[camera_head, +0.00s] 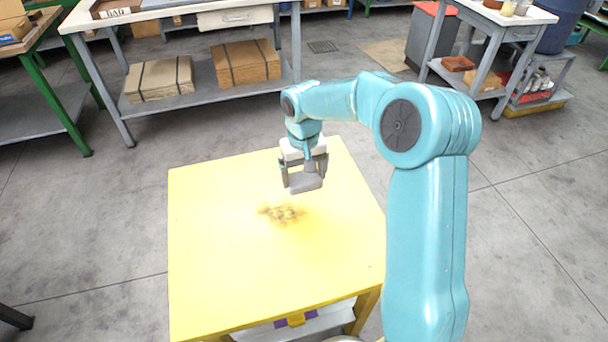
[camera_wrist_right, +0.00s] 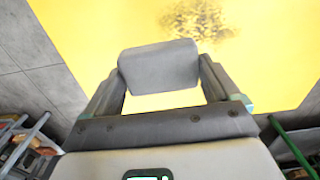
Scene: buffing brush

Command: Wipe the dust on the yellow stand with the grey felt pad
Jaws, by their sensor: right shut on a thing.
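The yellow stand (camera_head: 220,280) fills the middle of the head view, with a brown dust patch (camera_head: 283,214) near the centre of its top. My right gripper (camera_head: 305,178) is over the far part of the top, beyond the dust. It is shut on the grey felt pad (camera_head: 306,184). In the right wrist view the pad (camera_wrist_right: 158,67) sits between the two fingers, and the dust (camera_wrist_right: 198,18) shows above it, apart from it. I cannot tell whether the pad touches the top. My left gripper is not in view.
Apart from the dust, the stand's top is clear. A shelf under it holds a purple and yellow thing (camera_head: 296,319). A workbench (camera_head: 205,103) with cardboard stacks stands behind, and a cart (camera_head: 490,40) stands at the back right. Open concrete floor lies around.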

